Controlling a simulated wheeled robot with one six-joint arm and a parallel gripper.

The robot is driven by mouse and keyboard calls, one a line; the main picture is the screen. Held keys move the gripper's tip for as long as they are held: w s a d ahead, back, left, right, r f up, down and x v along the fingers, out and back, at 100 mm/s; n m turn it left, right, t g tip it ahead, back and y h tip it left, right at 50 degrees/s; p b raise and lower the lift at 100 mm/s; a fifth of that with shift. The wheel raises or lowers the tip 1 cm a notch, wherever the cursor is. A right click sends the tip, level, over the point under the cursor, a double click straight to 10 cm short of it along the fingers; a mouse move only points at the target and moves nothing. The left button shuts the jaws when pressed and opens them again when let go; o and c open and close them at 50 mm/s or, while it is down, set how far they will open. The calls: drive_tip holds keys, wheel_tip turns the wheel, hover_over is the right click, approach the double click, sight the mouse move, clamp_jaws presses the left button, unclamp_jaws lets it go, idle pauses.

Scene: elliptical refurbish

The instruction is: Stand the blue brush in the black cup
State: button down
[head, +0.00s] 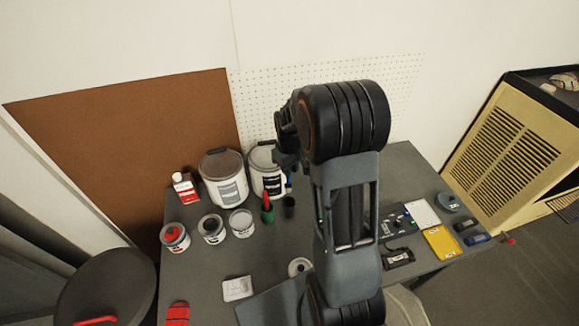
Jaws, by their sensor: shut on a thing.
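The black cup (289,203) stands on the grey table, right of a green cup (267,213) that holds a red brush (266,199). My gripper (287,163) is above the black cup, small and partly hidden by my own arm. It is shut on the blue brush (289,181), of which only a small blue part shows below the jaws. The brush is over or at the cup's mouth. I cannot tell whether its lower end is inside the cup.
Two large paint cans (223,190) stand behind and left of the cups. Several small cans (212,239) and a white bottle (182,183) are farther left. A yellow box (441,243) and other small items lie on the right. A pegboard wall (400,80) rises behind.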

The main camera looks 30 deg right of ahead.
sight(290, 183)
drive_tip(key=shift+f+b, duration=3.6)
drive_tip(key=shift+f, duration=1.45)
drive_tip(key=c, duration=1)
unclamp_jaws()
wheel_tip(290, 183, up, 14)
drive_tip(key=shift+f, duration=0.1)
